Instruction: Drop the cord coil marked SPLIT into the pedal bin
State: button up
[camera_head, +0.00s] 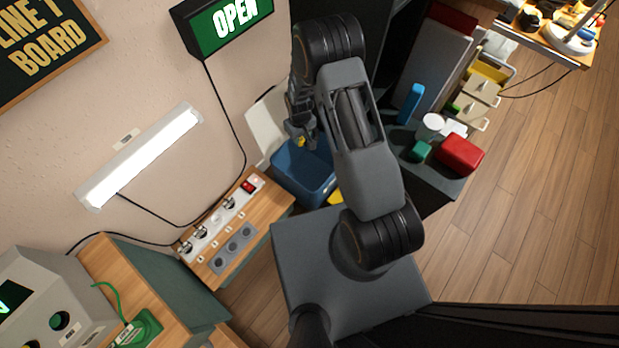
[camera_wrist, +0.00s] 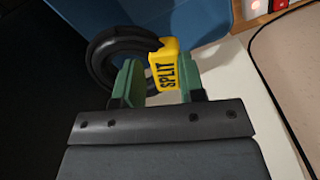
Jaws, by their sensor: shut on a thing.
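The cord coil (camera_wrist: 101,58) is a black ring with a yellow tag (camera_wrist: 164,72) that reads SPLIT. My gripper (camera_wrist: 160,85) has green fingertips and is shut on the coil at its tag. In the head view my gripper (camera_head: 300,132) hangs over the blue pedal bin (camera_head: 305,178), with a bit of yellow showing at its tip. The bin's lid (camera_head: 268,122) is pale and stands up against the wall. In the wrist view the blue bin (camera_wrist: 215,25) fills the area behind the coil. My arm hides part of the bin in the head view.
A wooden bench (camera_head: 238,238) with a power strip (camera_head: 222,217) stands left of the bin. A shelf with a red box (camera_head: 460,155), a blue bottle (camera_head: 411,103) and small containers is to the right. An OPEN sign (camera_head: 233,22) hangs above. Wooden floor is free at the right.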

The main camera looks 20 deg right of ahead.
notch_tip(320, 180, down, 6)
jog(key=b, duration=0.4)
jog(key=o, duration=1)
notch_tip(320, 180, up, 14)
jog(key=p, duration=0.5)
jog(key=shift+f, duration=0.1)
